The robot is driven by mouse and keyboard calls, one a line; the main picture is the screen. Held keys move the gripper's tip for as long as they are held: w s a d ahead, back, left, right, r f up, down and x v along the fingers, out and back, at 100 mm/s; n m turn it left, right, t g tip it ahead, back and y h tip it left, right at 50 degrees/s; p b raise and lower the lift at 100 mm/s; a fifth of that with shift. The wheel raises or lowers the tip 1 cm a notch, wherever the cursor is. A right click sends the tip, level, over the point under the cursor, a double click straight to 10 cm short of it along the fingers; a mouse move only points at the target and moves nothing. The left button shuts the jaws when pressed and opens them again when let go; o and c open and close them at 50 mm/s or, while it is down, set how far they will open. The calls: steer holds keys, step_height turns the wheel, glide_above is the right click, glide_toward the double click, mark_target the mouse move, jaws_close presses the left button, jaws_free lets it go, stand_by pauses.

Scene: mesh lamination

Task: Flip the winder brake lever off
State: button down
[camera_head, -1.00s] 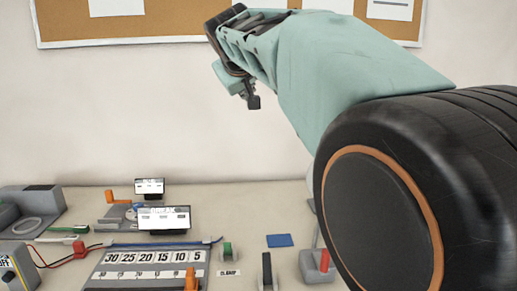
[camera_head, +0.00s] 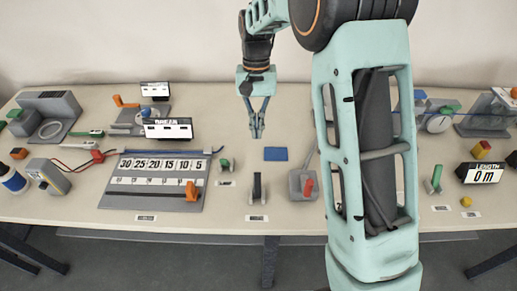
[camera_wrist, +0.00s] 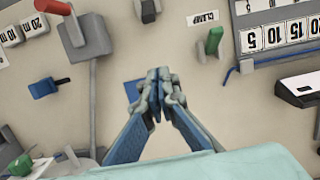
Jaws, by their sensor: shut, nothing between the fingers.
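My gripper (camera_head: 257,132) is shut and empty, pointing down over the back middle of the table; its fingertips also show in the wrist view (camera_wrist: 158,78). I cannot tell which lever is the winder brake, as most labels are too small to read. A black upright lever (camera_head: 257,186) stands at the front middle. A red-handled lever (camera_head: 308,186) on a grey base is right of it. A green lever (camera_head: 224,165) stands left, by a "CLAMP" label (camera_wrist: 205,18). Another green lever (camera_head: 436,178) is at the right. My gripper touches none.
A flat blue pad (camera_head: 275,154) lies near my gripper. A numbered scale board (camera_head: 150,198) with an orange slider is at left. A "LENGTH 0 m" display (camera_head: 484,173) and a reel (camera_head: 439,122) stand at right. My arm hides the table right of centre.

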mark_target(257, 185)
steer(key=shift+s+f, duration=0.1)
steer(key=shift+s, duration=0.15)
steer(key=f, duration=0.3)
steer(key=s+f, duration=0.1)
steer(key=f, duration=0.2)
steer(key=s+f+p, duration=0.1)
steer(key=f, duration=0.2)
steer(key=shift+f, duration=0.3)
steer(key=s, duration=0.1)
steer(key=s+r+p, duration=0.1)
steer(key=shift+s+a+r, duration=0.15)
steer(key=shift+s+r, duration=0.25)
steer(key=shift+s, duration=0.2)
steer(key=shift+s, duration=0.1)
